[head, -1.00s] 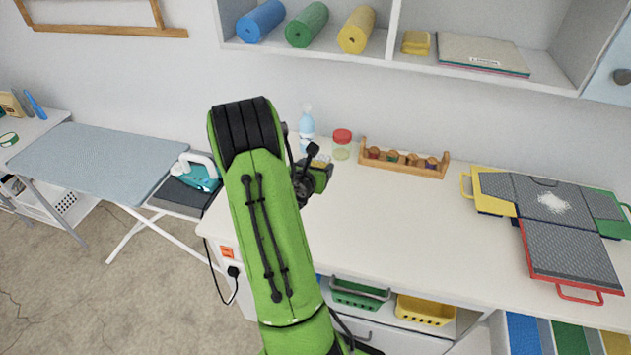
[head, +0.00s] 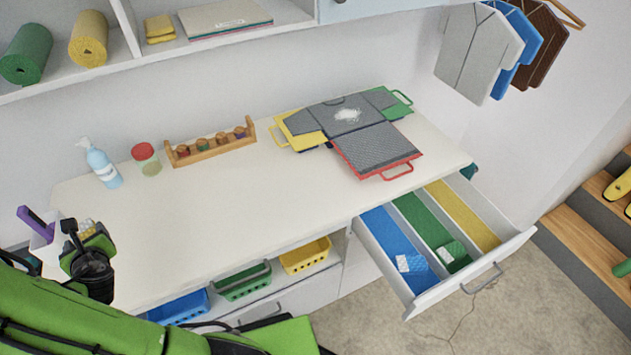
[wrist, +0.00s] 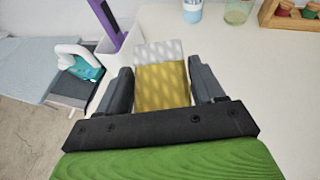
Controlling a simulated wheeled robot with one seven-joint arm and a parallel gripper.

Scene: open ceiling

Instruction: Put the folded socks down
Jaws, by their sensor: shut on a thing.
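The folded socks (wrist: 162,82), yellow with a pale grey end and a light pattern, sit between the two dark fingers of my gripper (wrist: 163,88) in the wrist view. The gripper is shut on them. An open drawer (head: 440,285) at the right has blue, green and yellow lined compartments. A blue-and-white bundle lies in the blue one and a green bundle in the green one. The yellow compartment (head: 463,215) looks empty.
On the worktop (head: 215,220) stand a spray bottle (head: 103,165), a red-lidded jar (head: 146,158), a wooden rack (head: 210,147) and a folding board with a grey shirt (head: 355,135). The worktop's middle is clear. An iron (wrist: 82,65) is left of my gripper.

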